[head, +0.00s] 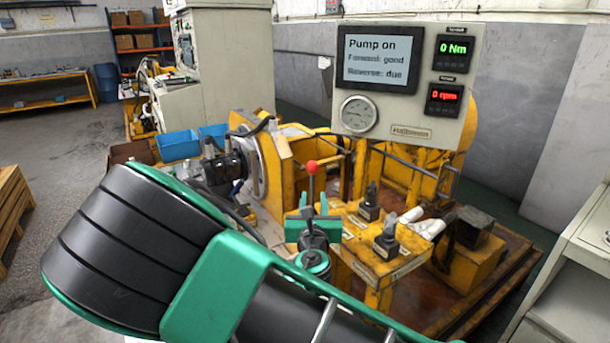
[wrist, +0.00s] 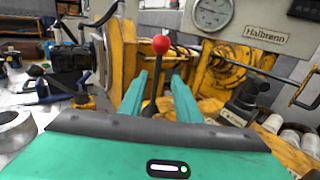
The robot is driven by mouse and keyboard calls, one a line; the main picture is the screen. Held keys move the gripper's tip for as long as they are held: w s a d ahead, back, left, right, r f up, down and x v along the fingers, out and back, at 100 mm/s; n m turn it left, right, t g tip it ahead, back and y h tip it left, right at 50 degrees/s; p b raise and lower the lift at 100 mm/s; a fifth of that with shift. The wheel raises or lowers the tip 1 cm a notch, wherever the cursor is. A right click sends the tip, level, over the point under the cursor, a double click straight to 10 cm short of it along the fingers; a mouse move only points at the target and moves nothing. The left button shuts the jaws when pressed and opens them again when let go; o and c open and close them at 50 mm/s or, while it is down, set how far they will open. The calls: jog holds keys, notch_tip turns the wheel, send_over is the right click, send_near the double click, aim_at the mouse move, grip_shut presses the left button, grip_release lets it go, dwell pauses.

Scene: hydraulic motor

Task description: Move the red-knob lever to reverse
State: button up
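The red-knob lever (head: 311,168) stands on the yellow bench by the test rig, with a red ball on a dark stem. In the wrist view its red knob (wrist: 161,44) rises above and between my fingertips. My gripper (head: 313,207) is teal, with its two fingers apart on either side of the stem. In the wrist view my gripper (wrist: 163,80) is open around the stem, and gaps seem to show on both sides. The display panel (head: 380,60) reads "Pump on", "Forward: good", "Reverse: due".
Two black levers (head: 371,203) and (head: 387,238) stand on the yellow bench to the right of my gripper. White rolls (head: 428,228) lie beyond them. The gauges read 0 Nm and 0 rpm. Blue bins (head: 178,145) stand at the left, and a pale cabinet (head: 575,270) at the right.

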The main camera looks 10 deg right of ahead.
aim_at(312, 182)
jog(key=x, duration=1.1)
jog(key=shift+w+a, duration=0.15)
jog(key=shift+w, duration=0.05)
grip_shut()
